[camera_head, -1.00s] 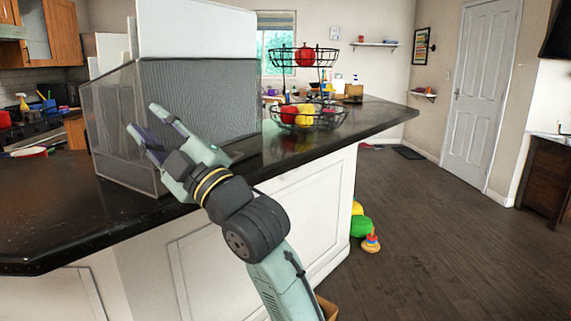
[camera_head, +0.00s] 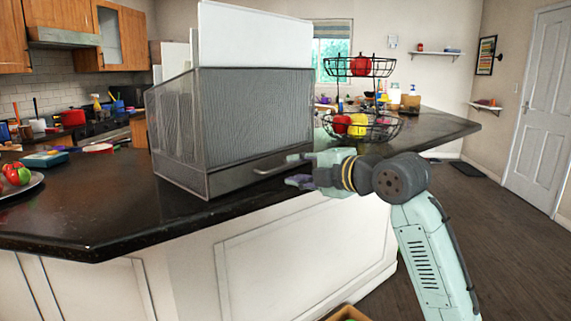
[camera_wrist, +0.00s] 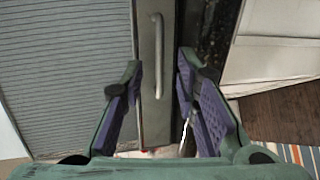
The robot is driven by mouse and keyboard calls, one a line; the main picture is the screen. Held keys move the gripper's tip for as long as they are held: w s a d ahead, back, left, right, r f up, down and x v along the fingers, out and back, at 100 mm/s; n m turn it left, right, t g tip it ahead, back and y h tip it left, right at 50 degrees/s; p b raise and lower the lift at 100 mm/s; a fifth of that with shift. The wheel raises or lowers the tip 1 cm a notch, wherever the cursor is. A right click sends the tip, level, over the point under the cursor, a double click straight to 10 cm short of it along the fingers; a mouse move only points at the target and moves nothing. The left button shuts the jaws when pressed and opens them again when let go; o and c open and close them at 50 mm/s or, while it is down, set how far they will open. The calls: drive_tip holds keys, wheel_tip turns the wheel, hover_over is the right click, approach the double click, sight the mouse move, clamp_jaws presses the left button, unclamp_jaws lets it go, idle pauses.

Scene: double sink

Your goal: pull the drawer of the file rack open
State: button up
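The file rack (camera_head: 240,110), a grey mesh box with white sheets standing in it, sits on the dark counter. Its drawer (camera_head: 235,178) runs along the bottom and looks shut, with a metal bar handle (camera_head: 280,165) on its front. My gripper (camera_head: 294,170) is at the right end of the handle in the head view, fingers spread. In the wrist view the drawer handle (camera_wrist: 158,55) lies ahead, between the lines of my two open fingers (camera_wrist: 160,85). I cannot tell whether either finger touches it. Nothing is held.
A two-tier wire fruit basket (camera_head: 362,128) stands on the counter (camera_head: 90,210) behind and right of my gripper. A plate with fruit (camera_head: 20,185) is at the far left. The counter's front edge runs below the rack. Open floor lies to the right.

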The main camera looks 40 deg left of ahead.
sight(283, 168)
drive_tip(key=p+x, duration=0.1)
drive_tip(key=x, duration=0.3)
drive_tip(key=shift+w+a+f, duration=0.1)
drive_tip(key=shift+a, duration=0.3)
clamp_jaws()
idle(0.5)
